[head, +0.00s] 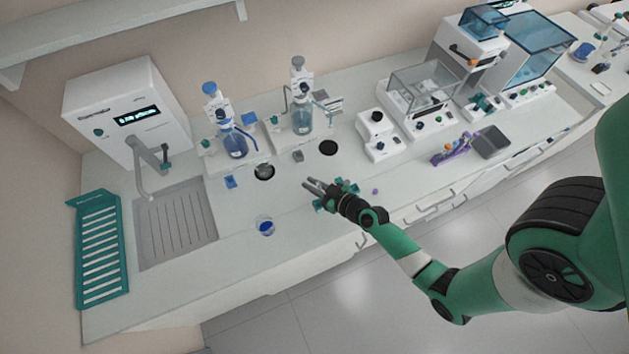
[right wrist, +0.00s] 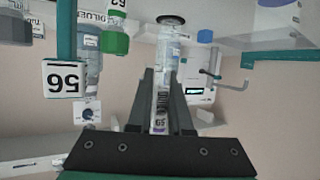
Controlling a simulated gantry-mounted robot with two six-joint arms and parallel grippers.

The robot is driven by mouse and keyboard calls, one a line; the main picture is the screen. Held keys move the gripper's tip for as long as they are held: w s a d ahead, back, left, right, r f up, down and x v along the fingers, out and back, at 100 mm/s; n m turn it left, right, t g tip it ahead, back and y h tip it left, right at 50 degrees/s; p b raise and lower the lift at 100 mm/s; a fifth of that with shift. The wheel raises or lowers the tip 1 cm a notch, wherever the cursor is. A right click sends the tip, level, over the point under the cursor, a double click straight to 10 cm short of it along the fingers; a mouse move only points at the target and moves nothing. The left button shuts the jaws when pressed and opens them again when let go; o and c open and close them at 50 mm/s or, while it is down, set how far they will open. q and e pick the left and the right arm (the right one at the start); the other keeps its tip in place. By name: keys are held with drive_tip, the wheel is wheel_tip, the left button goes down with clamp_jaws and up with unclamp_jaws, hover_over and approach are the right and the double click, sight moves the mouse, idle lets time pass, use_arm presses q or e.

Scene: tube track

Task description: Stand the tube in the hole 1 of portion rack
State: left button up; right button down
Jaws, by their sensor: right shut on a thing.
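My right gripper (head: 314,186) is over the middle of the bench in the head view. In the right wrist view the two dark fingers (right wrist: 163,85) are closed around a clear tube (right wrist: 167,55) with a white printed label. The tube's far end points at a round black spot. Teal parts (head: 344,185) show beside my right gripper in the head view; I cannot tell whether they belong to the portion rack. A teal frame with a white number tag (right wrist: 64,78) stands left of the tube in the right wrist view. My left gripper is not in view.
Two bottle-top dispensers (head: 232,140) (head: 302,118) stand behind the gripper. A blue-filled dish (head: 266,227) lies to its left front. A purple rack (head: 452,149) and a grey tray (head: 490,143) are at the right. A sink (head: 175,230) is at the left.

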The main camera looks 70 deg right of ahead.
drive_tip(key=shift+f+b, duration=1.7)
drive_tip(key=shift+f, duration=0.5)
drive_tip(key=shift+f+b, duration=0.15)
drive_tip(key=shift+b, duration=0.3)
drive_tip(key=shift+f+b, duration=0.2)
drive_tip(key=shift+b, duration=0.1)
drive_tip(key=shift+f, duration=0.15)
drive_tip(key=shift+f+b, duration=0.35)
drive_tip(key=shift+b, duration=0.2)
drive_tip(key=shift+f, duration=0.2)
drive_tip(key=shift+f+b, duration=0.55)
drive_tip(key=shift+b, duration=0.3)
